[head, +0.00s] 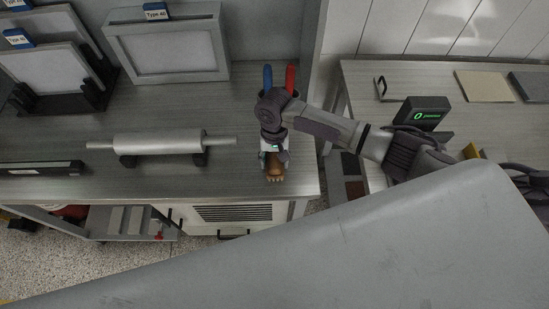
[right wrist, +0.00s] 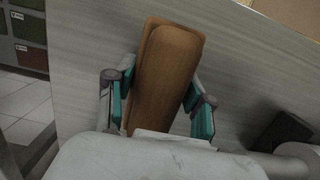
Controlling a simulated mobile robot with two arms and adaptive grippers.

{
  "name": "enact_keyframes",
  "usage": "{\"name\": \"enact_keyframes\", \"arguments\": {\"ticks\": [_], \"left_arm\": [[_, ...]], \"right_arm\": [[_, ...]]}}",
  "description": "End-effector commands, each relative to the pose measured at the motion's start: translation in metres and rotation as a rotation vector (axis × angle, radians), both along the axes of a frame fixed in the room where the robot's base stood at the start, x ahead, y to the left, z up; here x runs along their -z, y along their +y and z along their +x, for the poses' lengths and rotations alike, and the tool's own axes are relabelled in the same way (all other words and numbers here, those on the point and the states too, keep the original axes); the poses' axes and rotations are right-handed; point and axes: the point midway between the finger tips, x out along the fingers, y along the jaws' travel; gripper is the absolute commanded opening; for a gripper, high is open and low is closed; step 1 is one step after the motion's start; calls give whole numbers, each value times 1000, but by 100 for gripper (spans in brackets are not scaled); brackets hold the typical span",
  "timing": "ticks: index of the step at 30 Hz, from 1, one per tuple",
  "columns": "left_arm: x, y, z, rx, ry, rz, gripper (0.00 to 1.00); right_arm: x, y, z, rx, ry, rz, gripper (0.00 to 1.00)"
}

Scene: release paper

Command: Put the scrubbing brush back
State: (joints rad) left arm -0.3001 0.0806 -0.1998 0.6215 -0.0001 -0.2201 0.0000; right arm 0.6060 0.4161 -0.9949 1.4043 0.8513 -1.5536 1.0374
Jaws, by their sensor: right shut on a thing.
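The scrubbing brush (head: 275,176) has a brown wooden body and shows just below my right gripper (head: 274,158), near the front right corner of the grey bench. In the right wrist view the brush's wooden back (right wrist: 167,72) stands between the green-padded fingers of my right gripper (right wrist: 160,103). The gripper is shut on it. The bristles are hidden in the wrist view. I cannot tell whether the brush touches the bench. My left gripper is not in view.
A metal roller (head: 160,143) rests on dark supports on the bench (head: 235,180). Behind it are a framed screen (head: 172,50) and blue and red handles (head: 290,78). A second table at right holds a scale (head: 422,112) and a tan board (head: 484,87). A large grey surface fills the lower right.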

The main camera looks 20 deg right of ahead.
Motion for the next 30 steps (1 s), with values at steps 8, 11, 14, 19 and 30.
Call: {"name": "enact_keyframes", "arguments": {"ticks": [8,11,14,19,30], "left_arm": [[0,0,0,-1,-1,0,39],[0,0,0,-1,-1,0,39],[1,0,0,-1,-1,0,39],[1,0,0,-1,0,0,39],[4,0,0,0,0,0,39]], "right_arm": [[1,0,0,0,0,1,25],[3,0,0,0,0,0,58],[3,0,0,0,0,0,74],[3,0,0,0,0,0,78],[-19,0,4,1,-2,4,78]]}}
